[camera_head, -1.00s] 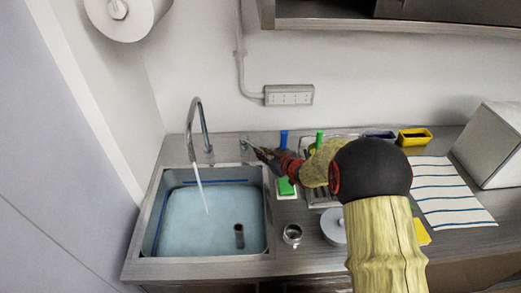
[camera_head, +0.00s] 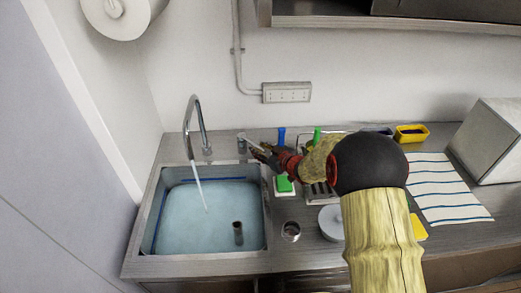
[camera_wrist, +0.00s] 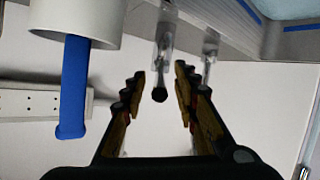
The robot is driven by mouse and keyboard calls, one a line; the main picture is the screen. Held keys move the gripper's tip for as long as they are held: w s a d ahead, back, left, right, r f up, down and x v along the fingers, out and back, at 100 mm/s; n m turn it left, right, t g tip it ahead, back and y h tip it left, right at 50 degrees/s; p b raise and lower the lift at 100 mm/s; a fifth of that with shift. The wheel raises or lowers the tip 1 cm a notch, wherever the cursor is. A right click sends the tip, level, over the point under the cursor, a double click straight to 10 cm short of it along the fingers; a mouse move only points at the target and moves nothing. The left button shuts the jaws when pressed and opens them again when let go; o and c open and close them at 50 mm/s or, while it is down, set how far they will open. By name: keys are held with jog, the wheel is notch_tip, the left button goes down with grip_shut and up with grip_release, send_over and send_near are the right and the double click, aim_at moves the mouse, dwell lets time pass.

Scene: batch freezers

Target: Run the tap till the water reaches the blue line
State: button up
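The steel sink (camera_head: 268,215) at the left holds pale blue water (camera_head: 190,215). A blue line (camera_head: 215,180) runs along the sink's inner walls; the water surface looks slightly below it at the back. The curved tap (camera_head: 194,110) is running, and a stream (camera_head: 200,190) falls into the water. A tap lever (camera_head: 243,139) stands at the back, right of the spout. My gripper (camera_head: 257,152) is just right of the lever. In the wrist view, my gripper (camera_wrist: 160,85) is open, with the lever's dark tip (camera_wrist: 159,95) between its fingers, a gap showing on both sides.
A dark upright tube (camera_head: 238,233) stands in the water. Right of the sink are a green sponge (camera_head: 284,184), a metal cup (camera_head: 291,231) and a white round lid (camera_head: 331,223). A striped cloth (camera_head: 445,190) lies farther right. A blue handle (camera_wrist: 73,90) shows near my gripper.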

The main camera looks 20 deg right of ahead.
jog(key=v, duration=1.2)
dwell(6.8)
